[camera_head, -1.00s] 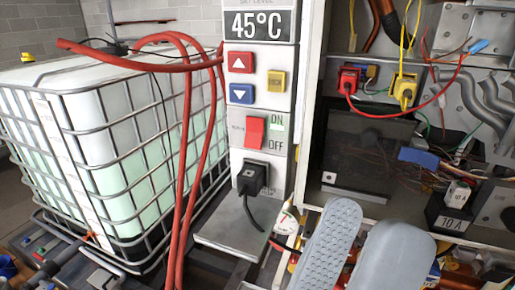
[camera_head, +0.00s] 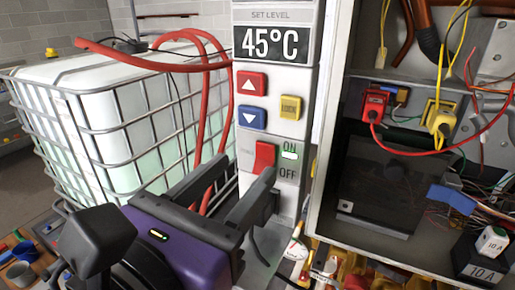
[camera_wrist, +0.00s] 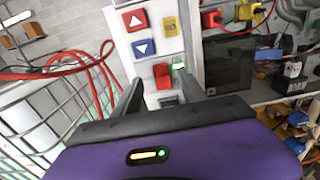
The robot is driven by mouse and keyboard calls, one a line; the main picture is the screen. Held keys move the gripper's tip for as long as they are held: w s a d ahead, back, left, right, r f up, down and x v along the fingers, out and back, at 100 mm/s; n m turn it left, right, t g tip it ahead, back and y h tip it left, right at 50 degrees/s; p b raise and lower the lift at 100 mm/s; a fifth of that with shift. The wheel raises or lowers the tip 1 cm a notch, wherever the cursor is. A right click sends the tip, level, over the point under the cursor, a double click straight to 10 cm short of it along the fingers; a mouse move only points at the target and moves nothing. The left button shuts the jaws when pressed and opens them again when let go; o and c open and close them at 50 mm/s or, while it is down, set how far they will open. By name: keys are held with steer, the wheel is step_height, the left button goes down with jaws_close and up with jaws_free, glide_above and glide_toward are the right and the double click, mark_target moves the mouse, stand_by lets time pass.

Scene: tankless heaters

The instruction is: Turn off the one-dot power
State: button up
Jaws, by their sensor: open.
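A red rocker switch (camera_head: 264,157) sits on the light grey heater panel (camera_head: 276,100), with ON and OFF labels to its right. A small light glows at ON. The switch also shows in the wrist view (camera_wrist: 162,76). My gripper (camera_head: 245,172) is open in front of the lower panel, just below and left of the switch. In the wrist view its fingertips (camera_wrist: 158,88) lie either side of the lower panel, with a dark plug-like part (camera_wrist: 168,100) between them. In the head view the right finger hides that part. I cannot make out a one-dot mark.
Red hoses (camera_head: 200,110) and a caged white tank (camera_head: 90,100) stand left. An open cabinet with red (camera_head: 375,102) and yellow (camera_head: 440,118) plugs stands right.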

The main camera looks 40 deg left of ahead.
mark_target(264, 149)
steer(key=shift+p+x, duration=0.65)
steer(key=shift+x, duration=1.9)
steer(key=shift+d, duration=0.1)
jaws_close()
